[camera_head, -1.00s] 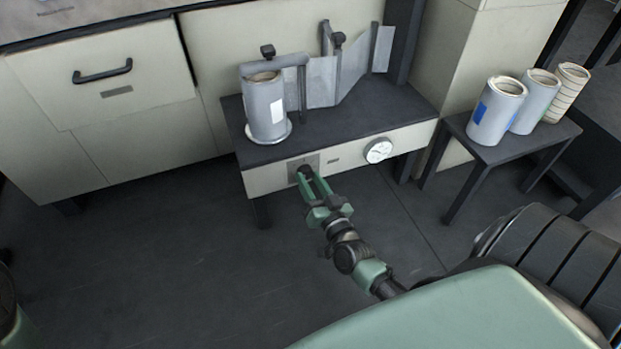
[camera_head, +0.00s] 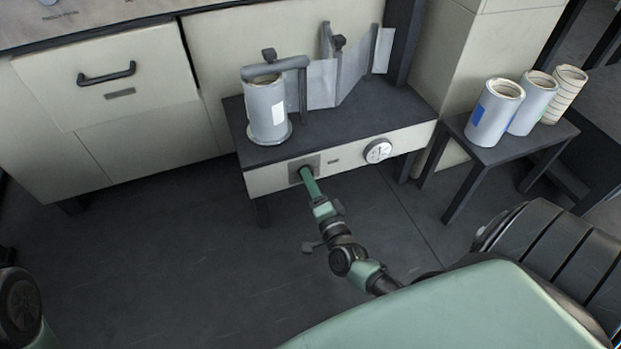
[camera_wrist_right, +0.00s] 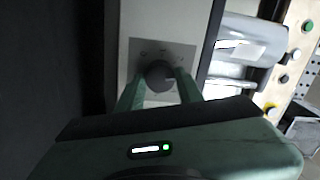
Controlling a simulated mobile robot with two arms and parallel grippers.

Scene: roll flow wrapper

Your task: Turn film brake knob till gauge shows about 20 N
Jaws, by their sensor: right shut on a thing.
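The film brake knob (camera_wrist_right: 158,73) is dark and round, on a grey plate (camera_wrist_right: 177,49) in the right wrist view. In the head view the plate sits on the front panel of the film stand, and my gripper mostly hides the knob. My right gripper (camera_head: 305,173) is shut on the knob, one green finger on each side in the wrist view. The white round gauge (camera_head: 377,150) is on the same panel, right of the knob. Its dial is too small to read. My left gripper is not in view; part of my left arm shows at the lower left.
A grey film roll (camera_head: 266,108) stands upright on the dark stand top (camera_head: 352,115), with film (camera_head: 322,84) running right past posts. Several spare rolls (camera_head: 495,112) stand on a small table (camera_head: 487,153) at the right. The floor before the stand is clear.

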